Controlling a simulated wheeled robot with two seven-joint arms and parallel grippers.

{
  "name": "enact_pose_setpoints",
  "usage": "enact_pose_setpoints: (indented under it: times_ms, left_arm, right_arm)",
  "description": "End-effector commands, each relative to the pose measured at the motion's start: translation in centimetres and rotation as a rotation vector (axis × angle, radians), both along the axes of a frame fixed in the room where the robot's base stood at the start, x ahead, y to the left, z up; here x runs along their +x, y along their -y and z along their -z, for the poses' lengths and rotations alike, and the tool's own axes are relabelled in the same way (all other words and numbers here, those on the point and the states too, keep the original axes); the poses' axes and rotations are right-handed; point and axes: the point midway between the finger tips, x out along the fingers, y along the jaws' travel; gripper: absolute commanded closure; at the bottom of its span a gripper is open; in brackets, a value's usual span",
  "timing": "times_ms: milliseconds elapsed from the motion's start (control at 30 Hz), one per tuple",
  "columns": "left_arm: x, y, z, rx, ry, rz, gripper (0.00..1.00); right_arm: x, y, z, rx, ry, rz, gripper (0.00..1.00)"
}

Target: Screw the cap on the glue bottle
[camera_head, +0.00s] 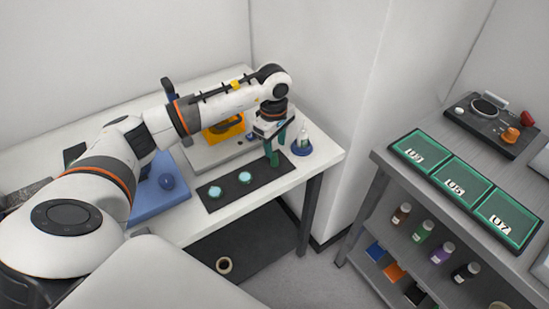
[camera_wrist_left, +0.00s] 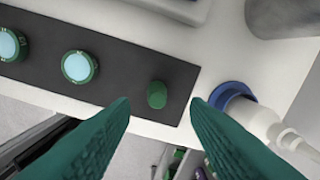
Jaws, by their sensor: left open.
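The green cap (camera_wrist_left: 157,94) stands on the right end of a dark mat (camera_wrist_left: 120,85) in the left wrist view. In the head view I cannot separate it from my green fingers. The white glue bottle (camera_head: 304,137) stands in a round blue holder (camera_head: 302,149) right of the mat; its pale nozzle (camera_wrist_left: 290,139) shows bare in the wrist view. My left gripper (camera_head: 277,153) is open over the mat's right end. My right gripper is not in view.
Two round light-blue pieces (camera_head: 245,178) sit on the mat's left part. A grey base with a yellow part (camera_head: 224,130) stands behind, a blue mat (camera_head: 160,200) left. A wall lies close behind the bottle. A separate grey shelf table (camera_head: 385,160) stands at right.

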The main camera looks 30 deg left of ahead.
Motion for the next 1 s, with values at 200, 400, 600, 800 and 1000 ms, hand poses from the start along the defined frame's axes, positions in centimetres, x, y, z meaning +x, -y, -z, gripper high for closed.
enact_pose_setpoints:
  times_ms: [200, 400, 600, 800, 1000]
  left_arm:
    - [0.0, 0.0, 0.3, -0.002, -0.002, 0.000, 0.58]
    - [-0.1, 0.1, 3.2, -0.003, -0.004, -0.002, 0.58]
    - [0.0, 0.1, 5.1, -0.002, -0.001, 0.000, 0.58]
    - [0.0, 0.0, 5.2, -0.001, 0.001, 0.000, 0.58]
    - [0.0, 0.0, 5.2, -0.001, 0.001, 0.000, 0.71]
  right_arm:
    - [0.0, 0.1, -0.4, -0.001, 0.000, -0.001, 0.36]
    - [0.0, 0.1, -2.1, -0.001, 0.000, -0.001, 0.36]
    - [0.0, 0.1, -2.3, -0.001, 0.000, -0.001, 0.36]
    - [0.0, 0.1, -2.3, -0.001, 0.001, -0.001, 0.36]
    - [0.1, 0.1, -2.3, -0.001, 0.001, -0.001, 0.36]
